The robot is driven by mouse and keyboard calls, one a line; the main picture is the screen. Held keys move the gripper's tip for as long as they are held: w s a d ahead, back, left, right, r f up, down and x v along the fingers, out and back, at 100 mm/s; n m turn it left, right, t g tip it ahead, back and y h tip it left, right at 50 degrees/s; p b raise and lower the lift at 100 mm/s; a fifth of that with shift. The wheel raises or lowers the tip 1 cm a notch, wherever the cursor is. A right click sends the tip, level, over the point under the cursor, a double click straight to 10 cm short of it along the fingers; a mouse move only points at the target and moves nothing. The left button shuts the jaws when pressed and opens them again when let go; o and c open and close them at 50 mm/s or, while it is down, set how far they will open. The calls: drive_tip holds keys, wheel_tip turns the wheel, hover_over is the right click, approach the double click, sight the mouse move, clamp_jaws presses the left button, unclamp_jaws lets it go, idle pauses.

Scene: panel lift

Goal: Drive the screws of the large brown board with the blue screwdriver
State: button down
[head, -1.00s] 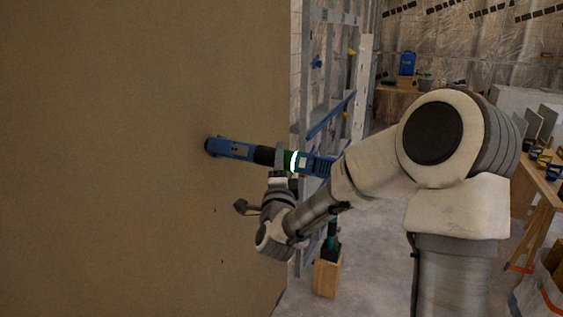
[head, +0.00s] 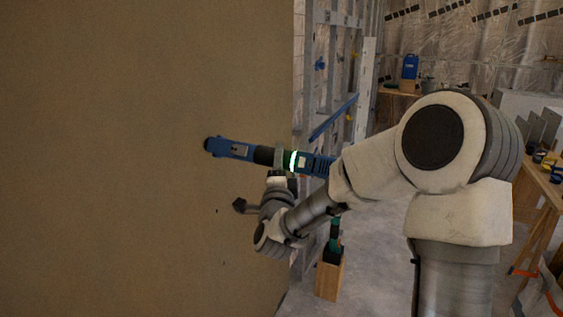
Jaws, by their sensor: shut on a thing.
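The large brown board (head: 120,130) stands upright and fills the left half of the head view. Two small dark marks show on it, one of them (head: 216,211) below the tool; I cannot tell if they are screws. My gripper (head: 279,160) is shut on the blue screwdriver (head: 234,149), around its dark middle. The screwdriver lies nearly level, its dark nose pointing left over the board. I cannot tell whether the nose touches the board. A light band glows on the tool, and its rear end is partly hidden behind my arm.
A metal stud wall with a blue rail (head: 333,118) stands behind the board's right edge. A wooden box (head: 329,277) holding a dark-and-green item stands on the floor. A wooden workbench (head: 541,190) is at the right. Grey floor lies open between them.

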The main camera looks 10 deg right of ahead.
sight(294, 170)
drive_tip(key=shift+w+a+r+b, duration=0.3)
drive_tip(key=shift+a, duration=0.3)
idle(2.2)
drive_tip(key=shift+d, duration=0.1)
drive_tip(key=shift+s+d+f+b, duration=0.1)
drive_tip(key=shift+s+d, duration=0.35)
drive_tip(key=shift+d, duration=0.2)
drive_tip(key=shift+s+d+r+b, duration=0.15)
drive_tip(key=shift+s+d, duration=0.25)
drive_tip(key=shift+d, duration=0.2)
drive_tip(key=shift+s+d+f+b, duration=0.1)
drive_tip(key=shift+s+d+f, duration=0.05)
drive_tip(key=shift+s+d, duration=0.4)
drive_tip(key=shift+w+d+f, duration=0.1)
